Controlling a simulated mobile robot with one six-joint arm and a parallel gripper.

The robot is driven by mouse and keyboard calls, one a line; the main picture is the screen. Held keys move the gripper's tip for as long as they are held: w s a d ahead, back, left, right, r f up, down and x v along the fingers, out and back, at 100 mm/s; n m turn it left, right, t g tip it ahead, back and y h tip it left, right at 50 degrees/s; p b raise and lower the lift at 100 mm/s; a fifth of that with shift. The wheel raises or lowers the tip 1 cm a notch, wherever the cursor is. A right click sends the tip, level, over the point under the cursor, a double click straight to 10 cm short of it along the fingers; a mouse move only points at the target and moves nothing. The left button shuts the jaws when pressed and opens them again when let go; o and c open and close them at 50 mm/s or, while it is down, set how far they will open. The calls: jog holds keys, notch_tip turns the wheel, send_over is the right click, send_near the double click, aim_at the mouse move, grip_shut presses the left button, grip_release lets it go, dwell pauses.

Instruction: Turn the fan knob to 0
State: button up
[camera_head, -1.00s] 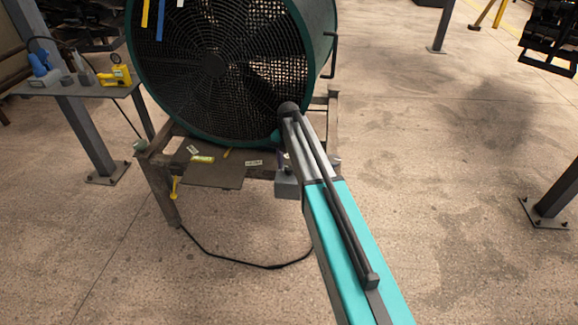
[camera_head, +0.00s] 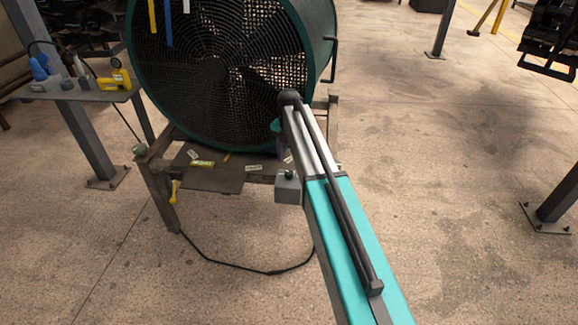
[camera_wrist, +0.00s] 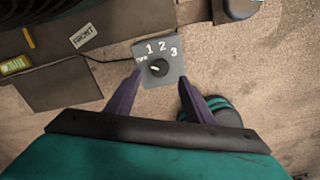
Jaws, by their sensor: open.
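The fan knob (camera_wrist: 158,68) is a round dark dial with a light pointer mark on a grey control box (camera_wrist: 173,49). The box face shows "1", "2", "3" and a small label at the left that looks like "OFF". The mark seems to point up and left, near that label. In the head view the grey box (camera_head: 288,190) hangs at the front edge of the fan's stand. My gripper (camera_wrist: 160,88) is open, its two purple fingers on either side below the knob, apart from it. In the head view my arm hides most of the gripper.
The large round fan (camera_head: 215,65) stands on a metal stand (camera_head: 215,178) with tags and small items on it. A side table (camera_head: 95,94) with tools is at the left. A black cable (camera_head: 225,262) lies on the floor. The floor at right is clear up to a post.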

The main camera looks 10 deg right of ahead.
aim_at(289, 172)
notch_tip(289, 172, up, 7)
jog(key=shift+r+b, duration=0.15)
jog(key=shift+b, duration=0.2)
dwell(0.4)
jog(key=s+f+m+g, duration=0.1)
jog(key=s+f+m, duration=0.8)
jog(key=s+f, duration=0.5)
jog(key=s+f+m+g, duration=0.2)
jog(key=s+f+m, duration=0.7)
jog(key=s+f, duration=0.6)
jog(key=s+f+m+g, duration=0.2)
jog(key=s+f+m, duration=0.8)
jog(key=s, duration=1.5)
notch_tip(289, 172, down, 4)
jog(key=shift+s+d+f, duration=0.15)
jog(key=shift+s+f, duration=0.05)
jog(key=shift+s, duration=0.15)
